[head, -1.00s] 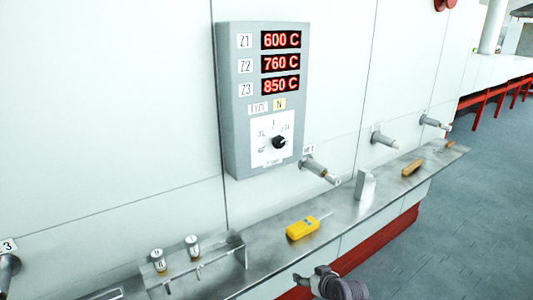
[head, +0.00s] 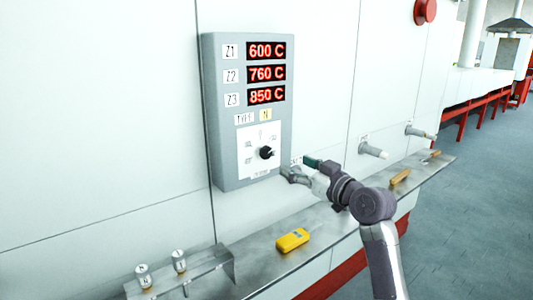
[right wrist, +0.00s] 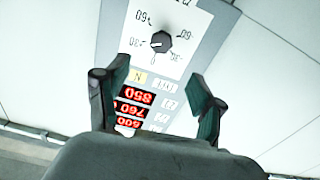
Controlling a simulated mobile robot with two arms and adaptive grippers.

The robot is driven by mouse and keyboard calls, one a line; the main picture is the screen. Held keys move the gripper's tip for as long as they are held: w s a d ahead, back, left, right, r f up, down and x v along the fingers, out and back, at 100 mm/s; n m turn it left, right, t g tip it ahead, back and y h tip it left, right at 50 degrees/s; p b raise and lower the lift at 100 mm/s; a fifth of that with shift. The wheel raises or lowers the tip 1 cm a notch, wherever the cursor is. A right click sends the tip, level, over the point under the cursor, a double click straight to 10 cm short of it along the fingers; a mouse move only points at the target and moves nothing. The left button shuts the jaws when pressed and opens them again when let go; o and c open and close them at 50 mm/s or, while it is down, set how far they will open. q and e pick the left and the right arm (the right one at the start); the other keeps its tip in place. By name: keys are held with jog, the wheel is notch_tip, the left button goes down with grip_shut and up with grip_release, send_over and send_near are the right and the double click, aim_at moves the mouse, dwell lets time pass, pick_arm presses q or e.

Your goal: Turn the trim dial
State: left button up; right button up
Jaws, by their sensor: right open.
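The trim dial (head: 266,152) is a black knob on a white scale plate, low on the grey control box (head: 213,120) on the wall. In the right wrist view the dial (right wrist: 160,41) shows upside down, beyond the open fingers. My right gripper (head: 285,172) is just right of the box's lower edge, to the lower right of the dial. It is open and empty, and its two fingers (right wrist: 157,100) stand apart with the box between them in the picture. It does not touch the dial. My left gripper is not in view.
A metal shelf (head: 262,262) runs along the wall below, with a yellow handheld meter (head: 292,240), a rack with two small cylinders (head: 143,275) and a wooden-handled tool (head: 400,177). Grey pipe stubs (head: 372,150) stick out of the wall at right. Free floor lies farther right.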

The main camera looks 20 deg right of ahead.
aim_at(268, 152)
jog(key=p+x, duration=0.2)
jog(key=x, duration=0.9)
jog(key=shift+w+p, duration=0.25)
jog(key=shift+p, duration=0.15)
jog(key=shift+x, duration=0.8)
jog(key=shift+a+f, duration=0.1)
jog(key=shift+f, duration=0.05)
jog(key=c, duration=1.2)
jog(key=shift+o, duration=0.2)
